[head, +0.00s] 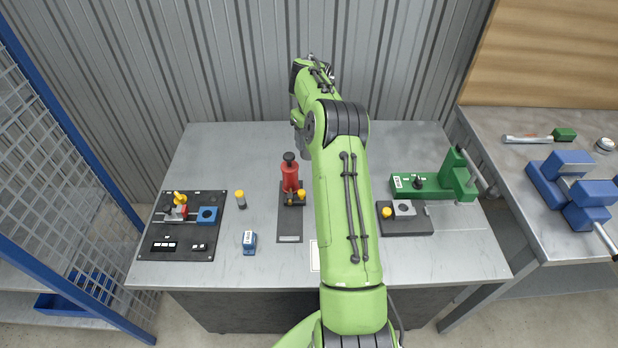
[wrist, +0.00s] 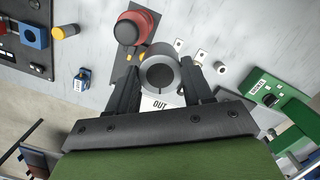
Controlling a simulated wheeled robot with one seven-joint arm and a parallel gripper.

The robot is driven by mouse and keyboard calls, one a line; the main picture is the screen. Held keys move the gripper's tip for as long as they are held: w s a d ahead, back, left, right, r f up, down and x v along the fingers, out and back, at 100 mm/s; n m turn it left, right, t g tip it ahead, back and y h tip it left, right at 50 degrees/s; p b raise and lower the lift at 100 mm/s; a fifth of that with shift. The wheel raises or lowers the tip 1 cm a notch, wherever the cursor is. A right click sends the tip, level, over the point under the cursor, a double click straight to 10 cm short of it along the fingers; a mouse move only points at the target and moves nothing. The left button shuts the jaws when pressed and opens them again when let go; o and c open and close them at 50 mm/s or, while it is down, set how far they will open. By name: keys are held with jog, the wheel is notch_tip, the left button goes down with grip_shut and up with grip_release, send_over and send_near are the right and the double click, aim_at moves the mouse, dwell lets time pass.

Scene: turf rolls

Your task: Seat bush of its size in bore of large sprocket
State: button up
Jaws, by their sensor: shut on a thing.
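My gripper (wrist: 162,78) is shut on a grey ring-shaped bush (wrist: 146,77) in the wrist view. The bush has a dark round bore facing the camera, and a finger lies on either side of it. It is held over the table in front of a red tool with a dark round top (wrist: 128,31). What lies directly beneath the bush is hidden. In the head view my arm covers the gripper and the bush. I cannot make out the large sprocket in either view.
The red tool (head: 290,177) stands mid-table on a dark plate. To the left are a black board (head: 175,245), a yellow-topped cylinder (head: 240,200) and a blue block (head: 249,242). To the right are a dark fixture (head: 410,226) and a green device (head: 425,184). The back left tabletop is clear.

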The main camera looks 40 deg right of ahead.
notch_tip(320, 180, down, 16)
jog(key=shift+s+f+b, duration=0.15)
jog(key=shift+b, duration=0.2)
jog(key=shift+f, duration=0.1)
jog(key=o, duration=0.8)
jog(key=shift+f, duration=0.1)
jog(key=shift+o, duration=0.6)
